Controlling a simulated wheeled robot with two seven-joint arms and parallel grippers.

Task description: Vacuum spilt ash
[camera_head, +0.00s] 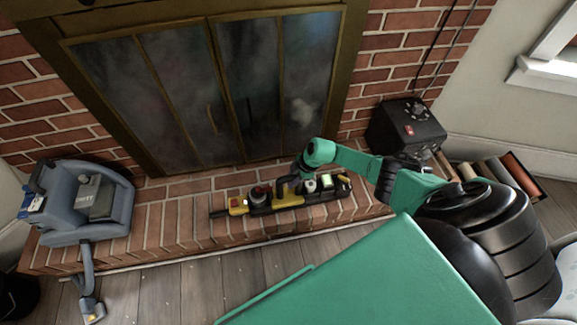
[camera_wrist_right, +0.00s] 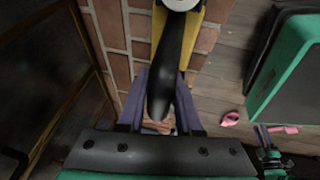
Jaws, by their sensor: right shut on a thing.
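A long yellow and black tool (camera_head: 285,200), which looks like a hand-held vacuum, lies along the brick hearth in front of the fireplace doors. My right gripper (camera_head: 291,180) reaches down to its black handle. In the right wrist view, the gripper's purple-blue fingers (camera_wrist_right: 161,98) are on either side of the curved black handle (camera_wrist_right: 176,50), shut on it. The yellow body (camera_wrist_right: 205,38) runs beyond the handle. I cannot make out any spilt ash.
A blue-grey machine with a hose (camera_head: 75,200) stands at the hearth's left end. A black box with a red switch (camera_head: 405,130) stands at the right. Glass fireplace doors (camera_head: 215,100) are close behind the tool. Pink scraps (camera_wrist_right: 230,118) lie on the wooden floor.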

